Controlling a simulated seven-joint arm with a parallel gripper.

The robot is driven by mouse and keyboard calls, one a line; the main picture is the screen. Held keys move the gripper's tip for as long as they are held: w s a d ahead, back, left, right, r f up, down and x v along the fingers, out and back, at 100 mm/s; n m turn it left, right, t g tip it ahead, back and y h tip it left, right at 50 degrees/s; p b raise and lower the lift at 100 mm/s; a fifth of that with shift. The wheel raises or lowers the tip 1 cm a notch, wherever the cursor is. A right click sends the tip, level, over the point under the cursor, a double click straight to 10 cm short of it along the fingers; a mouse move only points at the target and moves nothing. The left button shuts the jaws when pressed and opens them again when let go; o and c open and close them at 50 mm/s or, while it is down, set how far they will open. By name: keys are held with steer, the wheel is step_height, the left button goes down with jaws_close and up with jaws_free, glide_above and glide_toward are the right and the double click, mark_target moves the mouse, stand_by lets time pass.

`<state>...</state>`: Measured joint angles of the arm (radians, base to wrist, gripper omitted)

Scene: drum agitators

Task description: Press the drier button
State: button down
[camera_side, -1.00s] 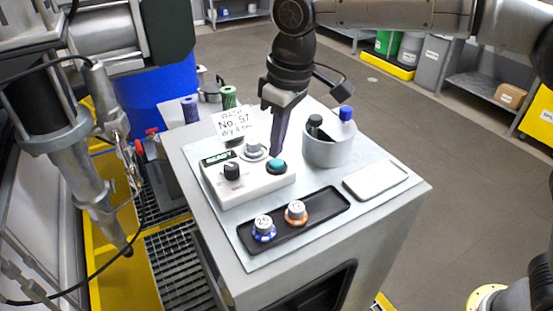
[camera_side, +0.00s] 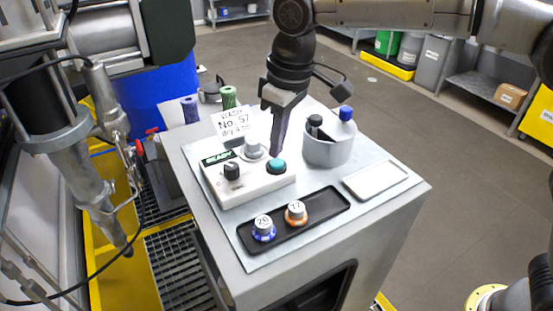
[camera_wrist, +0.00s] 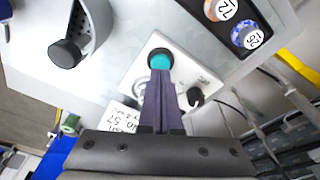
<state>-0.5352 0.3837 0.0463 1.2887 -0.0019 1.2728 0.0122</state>
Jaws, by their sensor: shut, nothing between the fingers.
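The white control box (camera_side: 255,187) on the cabinet top carries a teal button (camera_side: 277,166) in a dark ring, a black knob (camera_side: 232,171) and a small display reading "READY" (camera_side: 217,158). My gripper (camera_side: 275,152) is shut and empty, pointing down just behind the teal button. In the wrist view the teal button (camera_wrist: 160,58) shows right at my fingertips (camera_wrist: 161,74). I cannot tell whether the tips touch it. A paper sign reading "WASH No. 57" and a line starting with "dry" (camera_side: 231,123) stands behind the box.
A black tray (camera_side: 330,205) in front holds a blue-ringed jar (camera_side: 263,229) and an orange-ringed jar (camera_side: 296,213). A grey round holder (camera_side: 327,152) with black and blue-capped items stands right of my gripper. A white flat plate (camera_side: 376,181) lies at the right.

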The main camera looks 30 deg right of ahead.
mark_target(278, 162)
stand_by(0.3)
steer(key=shift+f, duration=0.95)
steer(key=shift+r, duration=3.5)
